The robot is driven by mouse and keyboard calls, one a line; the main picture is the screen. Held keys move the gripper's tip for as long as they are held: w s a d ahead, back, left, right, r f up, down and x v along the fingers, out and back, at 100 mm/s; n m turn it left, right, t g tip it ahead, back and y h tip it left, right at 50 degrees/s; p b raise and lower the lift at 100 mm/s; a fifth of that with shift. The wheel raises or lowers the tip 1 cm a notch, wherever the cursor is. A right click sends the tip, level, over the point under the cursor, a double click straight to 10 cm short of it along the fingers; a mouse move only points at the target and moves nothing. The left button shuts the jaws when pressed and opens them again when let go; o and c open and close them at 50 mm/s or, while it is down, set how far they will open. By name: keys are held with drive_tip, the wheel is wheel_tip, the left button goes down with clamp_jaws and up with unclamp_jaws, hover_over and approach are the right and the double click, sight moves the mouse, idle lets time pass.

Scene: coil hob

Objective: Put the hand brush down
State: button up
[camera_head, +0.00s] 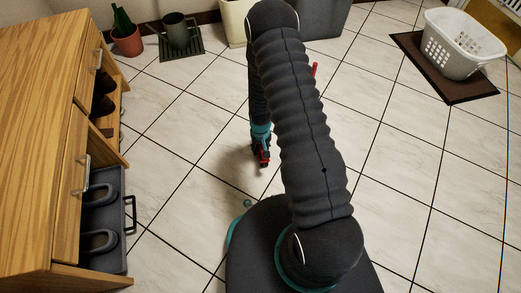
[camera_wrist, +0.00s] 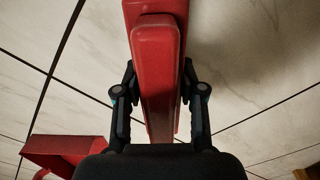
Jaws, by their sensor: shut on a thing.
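The red hand brush (camera_wrist: 155,65) lies between the two fingers of my gripper (camera_wrist: 160,105) in the wrist view, its long body running up out of the top of the picture. The fingers are shut on it, one at each side. In the head view my gripper (camera_head: 262,150) points down over the tiled floor, and a small red part of the brush (camera_head: 264,158) shows at its tip. Most of the brush is hidden there. I cannot tell from these frames whether it touches the floor.
Another red object, perhaps a dustpan (camera_wrist: 70,150), shows at lower left in the wrist view. A wooden cabinet (camera_head: 40,120) with an open shoe drawer (camera_head: 128,225) stands at left. A white basket (camera_head: 460,45) on a brown mat (camera_head: 470,93) is at right.

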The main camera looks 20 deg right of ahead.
drive_tip(key=shift+f, duration=0.4)
drive_tip(key=shift+f, duration=0.15)
drive_tip(key=o, duration=1.1)
